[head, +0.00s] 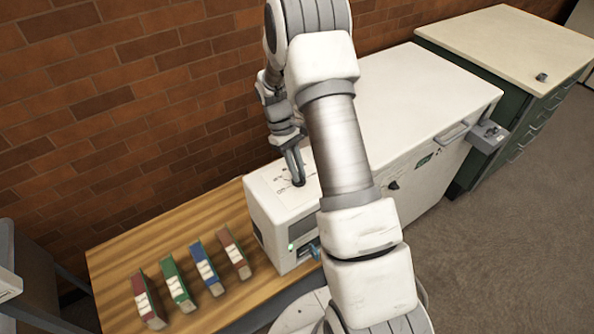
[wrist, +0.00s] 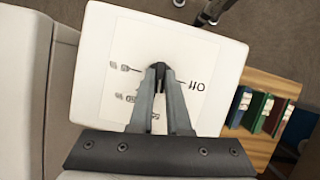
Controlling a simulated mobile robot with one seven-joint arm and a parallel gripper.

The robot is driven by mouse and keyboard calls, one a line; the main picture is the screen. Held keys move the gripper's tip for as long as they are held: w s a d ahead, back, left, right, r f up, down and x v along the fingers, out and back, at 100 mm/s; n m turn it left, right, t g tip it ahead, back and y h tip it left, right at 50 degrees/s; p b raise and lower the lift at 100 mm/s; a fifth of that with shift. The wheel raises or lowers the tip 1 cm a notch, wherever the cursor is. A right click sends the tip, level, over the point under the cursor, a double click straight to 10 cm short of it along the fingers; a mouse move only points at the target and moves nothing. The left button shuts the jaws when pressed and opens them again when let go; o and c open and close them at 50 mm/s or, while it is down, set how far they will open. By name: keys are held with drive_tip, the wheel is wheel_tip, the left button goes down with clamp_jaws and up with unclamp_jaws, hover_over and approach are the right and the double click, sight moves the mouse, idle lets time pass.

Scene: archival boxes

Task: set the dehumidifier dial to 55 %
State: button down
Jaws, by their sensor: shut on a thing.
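The dehumidifier (head: 258,217) is a white box with a small green light on its front, standing at the right end of a wooden table. Its white top also shows in the wrist view (wrist: 223,55), with a pale label panel. The dial (wrist: 159,69) is a small dark knob in that panel, ringed by printed marks. My gripper (head: 299,182) points down on the dial from above. In the wrist view its fingertips (wrist: 158,74) are shut on the dial and cover most of it. The marks look upside down and blurred, some hidden by the fingers; I cannot read the setting.
Several upright box files, among them a green one (head: 177,284) and a blue one (head: 206,273), stand left of the dehumidifier on the wooden table (head: 118,262). A large white chest (head: 420,90) stands to the right, a green cabinet (head: 520,45) beyond. A brick wall is behind.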

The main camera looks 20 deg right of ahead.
drive_tip(key=shift+m+y, duration=0.3)
drive_tip(key=shift+m, duration=0.6)
drive_tip(key=c, duration=0.9)
unclamp_jaws()
drive_tip(key=v, duration=1.7)
drive_tip(key=shift+w+d+r, duration=0.1)
drive_tip(key=shift+w+r, duration=0.05)
drive_tip(key=shift+w, duration=0.05)
